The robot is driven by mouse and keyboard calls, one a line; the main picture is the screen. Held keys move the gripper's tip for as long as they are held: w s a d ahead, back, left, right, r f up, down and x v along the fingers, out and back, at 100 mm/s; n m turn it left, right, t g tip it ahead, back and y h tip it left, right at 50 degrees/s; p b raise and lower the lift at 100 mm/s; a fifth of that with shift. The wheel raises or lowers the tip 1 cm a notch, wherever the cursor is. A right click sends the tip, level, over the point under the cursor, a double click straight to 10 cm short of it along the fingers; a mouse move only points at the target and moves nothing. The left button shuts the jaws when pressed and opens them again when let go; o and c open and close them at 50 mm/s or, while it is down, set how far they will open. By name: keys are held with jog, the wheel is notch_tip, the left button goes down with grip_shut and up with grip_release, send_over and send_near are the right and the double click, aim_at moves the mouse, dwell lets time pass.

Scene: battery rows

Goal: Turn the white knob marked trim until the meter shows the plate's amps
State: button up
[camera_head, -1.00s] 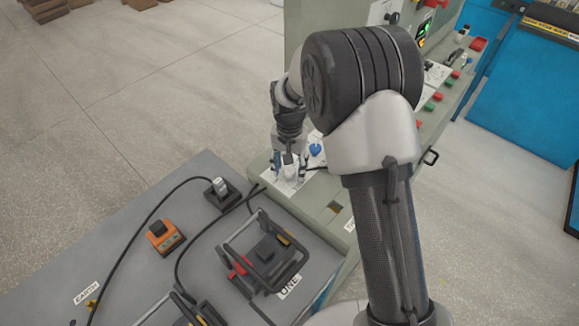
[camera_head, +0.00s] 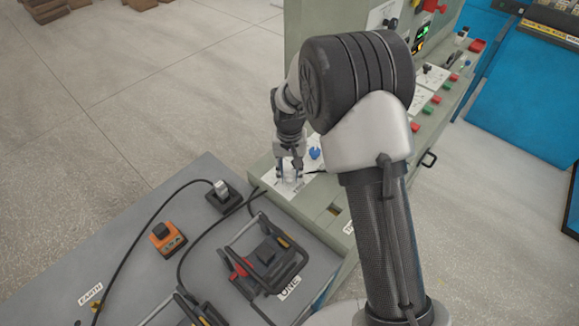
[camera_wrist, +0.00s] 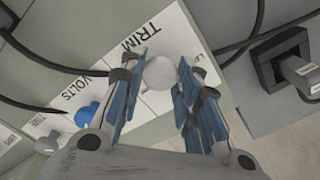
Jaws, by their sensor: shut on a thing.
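The white knob (camera_wrist: 160,73) stands on the white panel label beside the word TRIM in the wrist view. In the head view the knob (camera_head: 291,176) is small and partly hidden by my fingers. My gripper (camera_wrist: 161,85) is shut on the knob, with one blue-padded finger on each side of it. In the head view my gripper (camera_head: 290,171) reaches down to the panel at the near end of the grey-green bench. A lit display (camera_head: 423,31) sits on the upright cabinet, too small to read. I cannot make out the plate's amps.
A blue knob (camera_wrist: 88,114) stands close by, near the word VOLTS; it also shows in the head view (camera_head: 314,153). Black cables run beside the panel. A grey table holds a black clamp-like plug (camera_head: 222,192), an orange box (camera_head: 168,238) and a framed battery (camera_head: 265,258).

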aim_at(289, 173)
jog(key=shift+n, duration=0.4)
jog(key=o, duration=1.1)
jog(key=shift+r, duration=0.1)
notch_tip(289, 173, up, 12)
jog(key=shift+f, duration=0.1)
